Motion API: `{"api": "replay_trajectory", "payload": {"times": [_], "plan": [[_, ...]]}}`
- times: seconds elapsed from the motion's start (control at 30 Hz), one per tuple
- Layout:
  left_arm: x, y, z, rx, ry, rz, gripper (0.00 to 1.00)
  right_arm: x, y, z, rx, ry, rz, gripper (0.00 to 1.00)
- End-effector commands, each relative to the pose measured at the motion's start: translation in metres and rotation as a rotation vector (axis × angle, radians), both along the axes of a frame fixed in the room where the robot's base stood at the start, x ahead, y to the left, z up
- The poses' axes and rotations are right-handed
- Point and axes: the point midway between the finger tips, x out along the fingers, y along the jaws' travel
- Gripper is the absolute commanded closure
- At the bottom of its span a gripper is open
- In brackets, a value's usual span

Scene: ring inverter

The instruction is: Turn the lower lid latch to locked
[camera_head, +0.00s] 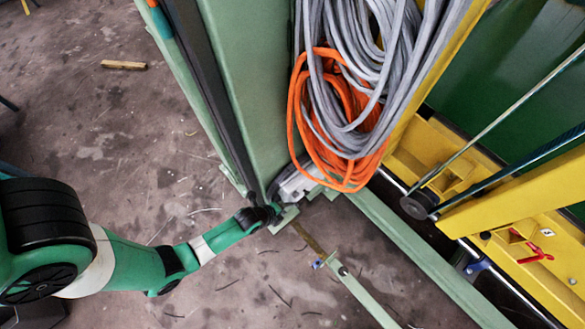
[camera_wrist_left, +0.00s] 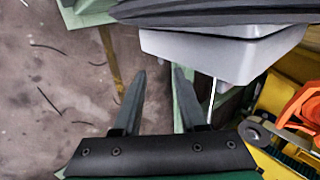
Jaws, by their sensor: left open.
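A light grey box-like housing (camera_head: 297,185) sits beside the green column, partly covered by hanging cables. In the left wrist view the same housing (camera_wrist_left: 215,55) fills the upper right, with a dark ribbed edge along its top. I cannot make out a lid latch on it in either view. My left gripper (camera_head: 272,210) is at the foot of the column, close beside the housing. In the left wrist view its two dark fingers (camera_wrist_left: 159,80) are apart with nothing between them, their tips just below and left of the housing. My right gripper is not in view.
Grey cables (camera_head: 370,75) and an orange cable (camera_head: 325,120) hang just above the housing. A green column (camera_head: 245,80) stands beside it. Yellow beams (camera_head: 515,215) with a small red handle (camera_head: 537,253) are at the right. The floor (camera_head: 110,120) at left is mostly clear.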

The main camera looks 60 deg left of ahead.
Motion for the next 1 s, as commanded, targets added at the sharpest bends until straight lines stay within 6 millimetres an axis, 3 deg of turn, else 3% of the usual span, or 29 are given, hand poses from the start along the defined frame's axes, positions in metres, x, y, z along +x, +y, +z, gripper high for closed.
{"api": "replay_trajectory", "payload": {"times": [0.03,0.23,0.63,0.87,1.0], "plan": [[0.008,0.002,-0.019,0.0,-0.001,0.0,0.59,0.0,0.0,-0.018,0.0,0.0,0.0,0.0],[0.029,0.008,-0.047,0.001,-0.002,0.0,0.59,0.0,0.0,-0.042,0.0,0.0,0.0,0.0],[0.036,0.01,-0.052,0.0,-0.001,0.0,0.59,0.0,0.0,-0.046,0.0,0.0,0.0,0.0],[0.036,0.01,-0.052,0.0,-0.001,0.0,0.98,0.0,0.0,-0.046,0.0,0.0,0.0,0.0],[0.036,0.01,-0.052,0.0,-0.001,0.0,1.0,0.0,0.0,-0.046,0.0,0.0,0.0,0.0]]}}
